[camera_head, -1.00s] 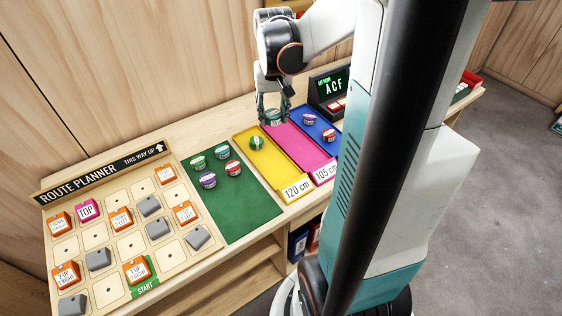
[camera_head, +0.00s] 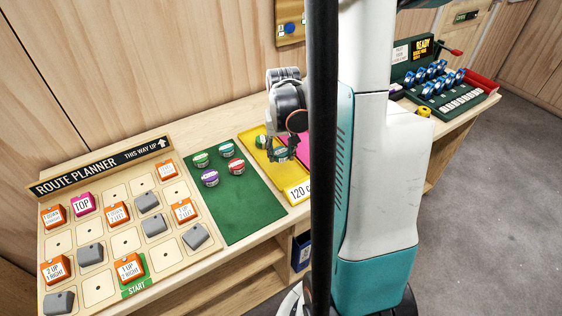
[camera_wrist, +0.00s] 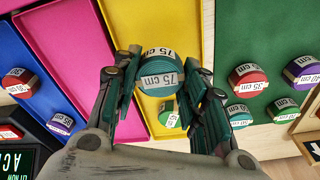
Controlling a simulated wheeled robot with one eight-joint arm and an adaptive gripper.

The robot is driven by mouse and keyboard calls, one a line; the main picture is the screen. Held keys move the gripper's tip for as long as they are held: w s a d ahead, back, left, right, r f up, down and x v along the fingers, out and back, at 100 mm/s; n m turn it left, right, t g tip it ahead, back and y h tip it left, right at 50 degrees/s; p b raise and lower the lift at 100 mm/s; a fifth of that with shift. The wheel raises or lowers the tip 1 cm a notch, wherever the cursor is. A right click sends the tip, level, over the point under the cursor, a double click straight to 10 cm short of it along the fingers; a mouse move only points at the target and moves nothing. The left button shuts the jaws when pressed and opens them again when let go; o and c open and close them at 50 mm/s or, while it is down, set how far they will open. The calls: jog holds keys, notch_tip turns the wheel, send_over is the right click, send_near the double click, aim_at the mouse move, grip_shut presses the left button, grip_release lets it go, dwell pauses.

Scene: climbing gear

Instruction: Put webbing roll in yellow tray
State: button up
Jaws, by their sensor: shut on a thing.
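My gripper (camera_wrist: 160,82) is shut on a teal webbing roll (camera_wrist: 158,68) labelled 75 cm, with one finger on each side. In the wrist view the roll shows over the yellow tray (camera_wrist: 187,25). In the head view my gripper (camera_head: 282,153) hangs over the yellow tray (camera_head: 247,137), which carries a 120 cm label. The height of the held roll above the tray floor is hard to tell. Another green roll (camera_wrist: 170,118) sits in the yellow tray, partly hidden by my gripper in the wrist view.
A green mat (camera_head: 240,205) with several rolls lies left of the yellow tray in the head view. The pink tray (camera_wrist: 75,30) adjoins it, then a blue tray (camera_wrist: 20,50) with rolls. My arm hides much of these in the head view. A route planner board (camera_head: 110,265) stands further left.

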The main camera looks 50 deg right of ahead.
aim_at(281, 160)
jog(key=shift+f+b, duration=0.75)
jog(key=shift+f, duration=1.25)
jog(key=shift+f, duration=0.2)
jog(key=o, duration=0.8)
jog(key=shift+r, duration=0.1)
jog(key=r+p, duration=0.1)
jog(key=r, duration=0.3)
jog(key=r+p, duration=0.2)
jog(key=r, duration=0.2)
jog(key=s+a+r+p, duration=0.1)
jog(key=r+p, duration=0.1)
jog(key=r, duration=0.2)
jog(key=shift+s, duration=0.1)
